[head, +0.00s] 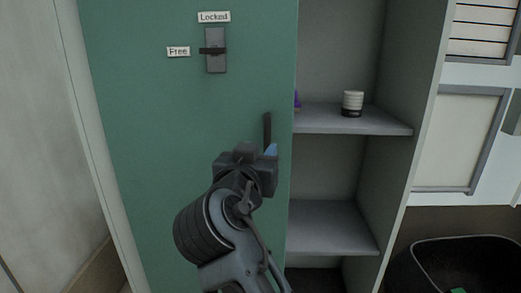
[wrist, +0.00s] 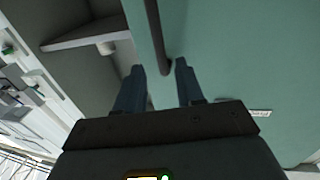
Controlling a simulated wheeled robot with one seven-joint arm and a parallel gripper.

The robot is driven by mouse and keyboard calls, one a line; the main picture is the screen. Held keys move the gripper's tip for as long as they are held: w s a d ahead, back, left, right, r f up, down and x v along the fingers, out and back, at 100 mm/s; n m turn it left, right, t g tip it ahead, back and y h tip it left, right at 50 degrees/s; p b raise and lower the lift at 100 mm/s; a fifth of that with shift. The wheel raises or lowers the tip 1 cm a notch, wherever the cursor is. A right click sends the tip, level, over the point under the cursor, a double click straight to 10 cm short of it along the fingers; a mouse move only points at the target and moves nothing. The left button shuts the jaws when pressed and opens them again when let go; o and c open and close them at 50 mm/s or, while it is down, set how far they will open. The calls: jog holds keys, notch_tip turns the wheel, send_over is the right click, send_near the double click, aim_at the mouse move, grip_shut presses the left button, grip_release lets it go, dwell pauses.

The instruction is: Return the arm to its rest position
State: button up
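My arm reaches up from the bottom of the head view, with my gripper (head: 270,150) in front of the green cabinet door (head: 190,150). In the wrist view my gripper (wrist: 160,68) has its two fingers apart, with nothing clamped between them. The dark vertical door handle (head: 267,128) is right beside the fingertips. My gripper body hides part of the door.
A latch (head: 214,50) with "Locked" and "Free" labels is on the door. A black bin (head: 415,262) stands lower right.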

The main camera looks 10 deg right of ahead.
jog(key=shift+f, duration=0.1)
jog(key=s+d+f+n+y, duration=0.1)
jog(key=s+f+n+y, duration=0.3)
jog(key=f, duration=0.6)
jog(key=s+d+f+n+y, duration=0.1)
jog(key=s+d+f, duration=0.1)
jog(key=s+f, duration=0.6)
jog(key=s+d+f+n+g+y, duration=0.15)
jog(key=s+f, duration=0.25)
jog(key=s, duration=0.4)
jog(key=s+d+f+y, duration=0.1)
jog(key=s+f+y, duration=0.1)
jog(key=s+f, duration=0.5)
jog(key=s+d+r, duration=0.2)
jog(key=s+r, duration=0.1)
jog(key=s, duration=0.4)
jog(key=s+d+r+m, duration=0.1)
jog(key=s+r, duration=0.2)
jog(key=s, duration=0.5)
jog(key=s+d+r, duration=0.2)
jog(key=s+r, duration=0.2)
jog(key=s, duration=0.3)
notch_tip(320, 180, up, 17)
jog(key=p, duration=1.7)
jog(key=shift+w+a+p, duration=0.15)
jog(key=shift+a+p, duration=0.05)
jog(key=shift+p, duration=0.1)
